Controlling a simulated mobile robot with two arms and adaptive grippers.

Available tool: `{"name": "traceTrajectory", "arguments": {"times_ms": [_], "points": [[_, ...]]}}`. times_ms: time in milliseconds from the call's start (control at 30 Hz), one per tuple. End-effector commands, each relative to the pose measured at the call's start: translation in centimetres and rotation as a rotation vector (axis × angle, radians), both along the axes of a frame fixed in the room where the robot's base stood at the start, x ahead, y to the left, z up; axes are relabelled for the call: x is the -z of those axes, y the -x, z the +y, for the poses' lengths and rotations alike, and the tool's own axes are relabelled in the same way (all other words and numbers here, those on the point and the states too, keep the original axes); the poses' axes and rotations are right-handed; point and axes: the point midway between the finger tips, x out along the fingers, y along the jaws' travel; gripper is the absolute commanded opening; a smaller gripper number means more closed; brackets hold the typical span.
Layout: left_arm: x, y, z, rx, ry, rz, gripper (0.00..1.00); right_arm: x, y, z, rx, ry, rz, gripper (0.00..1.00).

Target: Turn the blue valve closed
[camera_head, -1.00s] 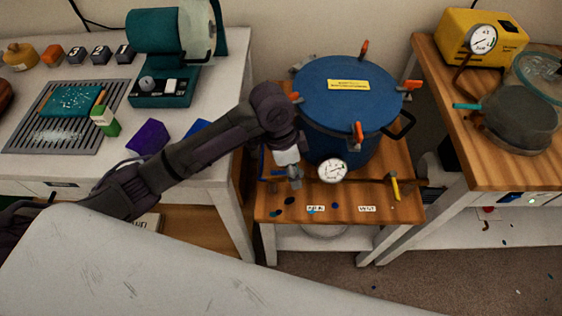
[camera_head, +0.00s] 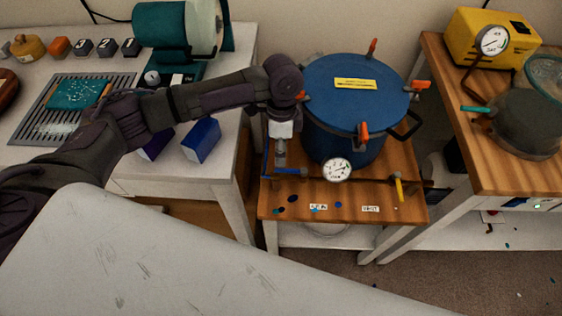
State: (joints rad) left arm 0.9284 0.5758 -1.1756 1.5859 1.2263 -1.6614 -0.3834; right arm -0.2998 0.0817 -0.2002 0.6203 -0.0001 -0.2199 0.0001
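The blue valve (camera_head: 288,171) is at the left front of the small wooden stand, left of the gauge, with its blue handle lying roughly sideways in the picture. It is fixed beside a large blue pot (camera_head: 352,105) with a yellow label. My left gripper (camera_head: 280,158) points down just above and behind the handle. It looks apart from the handle, but the small gap is hard to judge. Its fingers are too small to tell open or shut. My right gripper is not in view.
A round gauge (camera_head: 337,169) and a yellow-handled valve (camera_head: 398,187) sit on the pot's front side. Orange clamps (camera_head: 363,132) stick out around the lid. A blue block (camera_head: 201,140) lies on the left table. A yellow pump (camera_head: 488,40) stands on the right table.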

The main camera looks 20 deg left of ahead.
Motion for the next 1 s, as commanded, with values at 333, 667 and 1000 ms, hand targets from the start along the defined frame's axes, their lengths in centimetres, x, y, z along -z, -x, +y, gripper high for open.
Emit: {"name": "traceTrajectory", "arguments": {"times_ms": [333, 667, 1000], "points": [[4.3, 0.8, -0.3, 0.000, 0.001, 0.000, 0.38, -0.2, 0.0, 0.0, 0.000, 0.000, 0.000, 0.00], [4.6, 0.9, -0.3, 0.000, 0.001, -0.001, 0.38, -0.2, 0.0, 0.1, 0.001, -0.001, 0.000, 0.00], [4.5, 0.9, -0.3, 0.000, 0.001, -0.001, 0.00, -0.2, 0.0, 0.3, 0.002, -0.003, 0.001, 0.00]]}}
